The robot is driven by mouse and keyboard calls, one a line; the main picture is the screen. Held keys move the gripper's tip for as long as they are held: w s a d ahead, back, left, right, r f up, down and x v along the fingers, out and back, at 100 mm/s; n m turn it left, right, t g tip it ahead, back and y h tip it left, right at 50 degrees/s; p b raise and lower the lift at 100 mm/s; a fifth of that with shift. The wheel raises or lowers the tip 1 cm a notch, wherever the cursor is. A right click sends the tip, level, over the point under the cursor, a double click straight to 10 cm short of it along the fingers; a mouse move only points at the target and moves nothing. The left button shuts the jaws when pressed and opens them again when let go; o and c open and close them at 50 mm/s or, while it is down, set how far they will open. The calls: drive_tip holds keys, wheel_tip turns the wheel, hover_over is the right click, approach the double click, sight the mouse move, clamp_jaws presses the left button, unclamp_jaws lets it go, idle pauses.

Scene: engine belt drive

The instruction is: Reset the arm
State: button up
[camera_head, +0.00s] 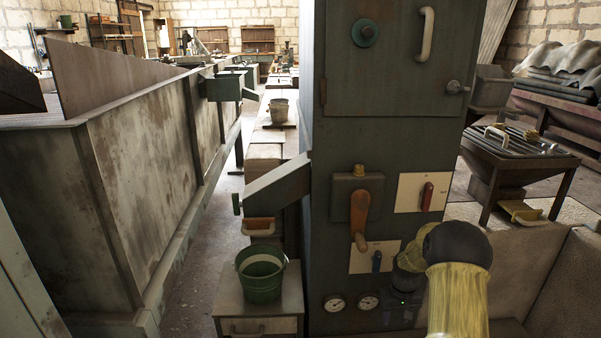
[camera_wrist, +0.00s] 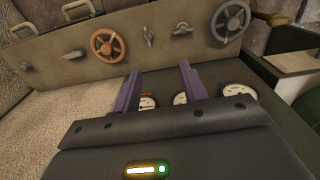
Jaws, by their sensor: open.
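My gripper (camera_wrist: 159,70) shows in the wrist view with its two purple fingers apart and nothing between them. It faces a machine panel, and round white gauges (camera_wrist: 180,99) show between and beside the fingers. I cannot tell how far the fingertips are from the panel. In the head view my yellowish arm with its black joint rises at the lower right. The dark wrist end is beside the tall grey-green cabinet (camera_head: 390,95), near its gauges (camera_head: 334,303); the fingers cannot be made out there.
The wrist view shows an orange handwheel (camera_wrist: 107,45), a grey handwheel (camera_wrist: 232,20) and small levers. The cabinet bears an orange lever (camera_head: 359,215) and a red switch (camera_head: 427,196). A green bucket (camera_head: 262,275) stands on a small cabinet. An aisle runs left of it.

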drive_tip(key=s+a+r+t, duration=0.1)
drive_tip(key=s+a+r, duration=0.8)
drive_tip(key=s+r, duration=0.3)
drive_tip(key=s+a+r+t, duration=0.1)
drive_tip(key=s+a+r, duration=0.2)
drive_tip(key=s, duration=0.4)
drive_tip(key=s+a+r, duration=0.2)
drive_tip(key=s+r, duration=0.1)
drive_tip(key=s, duration=0.4)
drive_tip(key=w+p+v, duration=0.3)
drive_tip(key=p+v, duration=1.4)
drive_tip(key=p, duration=0.1)
drive_tip(key=w+r+p+v, duration=0.1)
drive_tip(key=w+p+v, duration=0.3)
drive_tip(key=p+v, duration=1.3)
drive_tip(key=shift+w+d+r+m+p, duration=0.3)
drive_tip(key=shift+w+r+p, duration=0.05)
drive_tip(key=shift+p, duration=0.05)
drive_tip(key=shift+w, duration=0.1)
drive_tip(key=shift+c, duration=0.7)
drive_tip(key=shift+d, duration=0.1)
